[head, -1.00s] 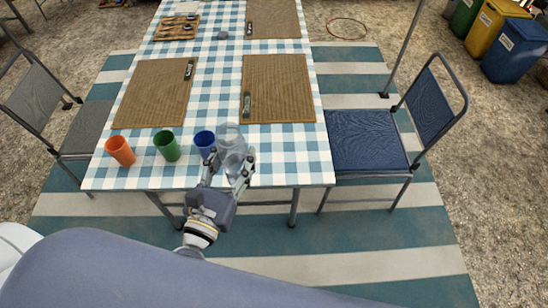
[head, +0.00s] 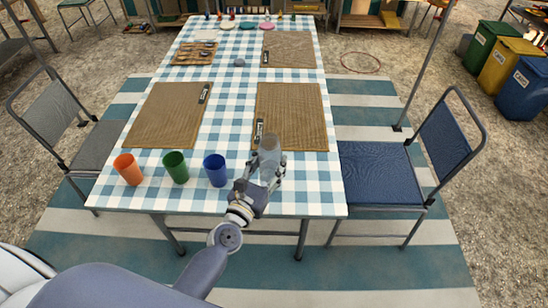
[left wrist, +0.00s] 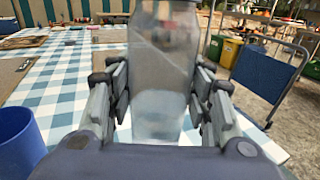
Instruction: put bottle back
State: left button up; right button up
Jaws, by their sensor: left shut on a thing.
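A clear, greyish bottle (head: 268,148) is upright near the front right part of the checked table (head: 305,190). My left gripper (head: 264,170) is shut on it, with a finger on each side. In the left wrist view the bottle (left wrist: 160,75) fills the space between the fingers of the gripper (left wrist: 159,90); its top is cut off by the frame. I cannot tell whether its base touches the table. My right gripper is not in view.
A blue cup (head: 215,170), a green cup (head: 176,167) and an orange cup (head: 128,169) stand left of the gripper. A woven placemat (head: 295,112) lies just behind the bottle. A blue chair (head: 378,170) stands at the right. The front right table corner is clear.

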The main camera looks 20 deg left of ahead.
pick_arm(q)
jog(key=w+f, duration=0.2)
jog(key=w+f+b, duration=0.1)
jog(key=w+f, duration=0.1)
jog(key=shift+w+a, duration=0.15)
jog(key=shift+w, duration=0.25)
jog(key=shift+b, duration=0.3)
jog(key=o, duration=1.3)
jog(key=shift+f, duration=0.15)
